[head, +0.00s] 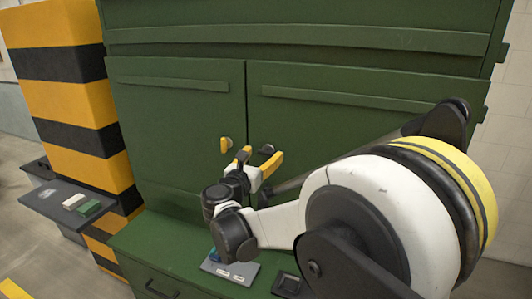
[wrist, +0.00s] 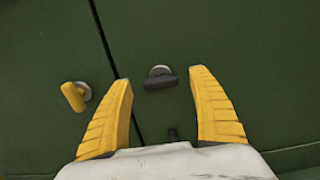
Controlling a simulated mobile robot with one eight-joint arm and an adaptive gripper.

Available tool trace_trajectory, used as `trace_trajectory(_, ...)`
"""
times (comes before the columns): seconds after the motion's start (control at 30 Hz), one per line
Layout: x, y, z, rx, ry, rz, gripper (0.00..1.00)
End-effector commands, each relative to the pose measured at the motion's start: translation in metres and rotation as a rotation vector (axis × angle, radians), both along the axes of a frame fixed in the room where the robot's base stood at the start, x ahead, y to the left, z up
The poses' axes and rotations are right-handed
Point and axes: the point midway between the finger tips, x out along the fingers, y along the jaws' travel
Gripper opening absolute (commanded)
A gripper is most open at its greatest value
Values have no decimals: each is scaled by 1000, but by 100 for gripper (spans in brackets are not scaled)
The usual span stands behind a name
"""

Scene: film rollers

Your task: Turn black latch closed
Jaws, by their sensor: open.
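The black latch (wrist: 161,82) is on the right green cabinet door, just right of the seam, on a round metal base. Its handle lies roughly sideways in the wrist view. It also shows in the head view (head: 267,149), close to my finger tips. My gripper (head: 258,161) is open and empty in front of the doors. In the wrist view the black latch appears between and slightly beyond the two yellow fingers (wrist: 162,86). I cannot tell whether they touch it.
A yellow latch (wrist: 75,96) is on the left door, its handle tilted near upright. Below the doors is a green ledge (head: 165,240) with a grey panel (head: 238,274). A striped pillar (head: 75,90) and a side shelf (head: 60,200) stand at the left.

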Motion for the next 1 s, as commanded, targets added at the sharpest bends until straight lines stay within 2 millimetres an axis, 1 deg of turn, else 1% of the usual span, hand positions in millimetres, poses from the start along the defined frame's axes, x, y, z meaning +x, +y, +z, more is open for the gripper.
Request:
trace_trajectory(0.03, 7, -3, 0, 0, 0, -2, 70)
trace_trajectory(0.1, 14, -5, 0, 1, 0, -1, 70)
trace_trajectory(0.2, 19, -7, 0, 1, 0, 0, 70)
trace_trajectory(0.47, 21, -7, 0, 1, 1, 0, 70)
trace_trajectory(0.5, 21, -7, 0, 1, 1, 0, 68)
trace_trajectory(0.57, 21, -7, 0, 1, 1, 0, 50)
trace_trajectory(0.6, 21, -7, 0, 1, 1, 0, 38)
trace_trajectory(0.67, 21, -7, 0, 1, 1, 0, 19)
trace_trajectory(0.7, 21, -7, 0, 1, 1, 0, 17)
trace_trajectory(1.0, 21, -8, 0, 13, -5, 0, 17)
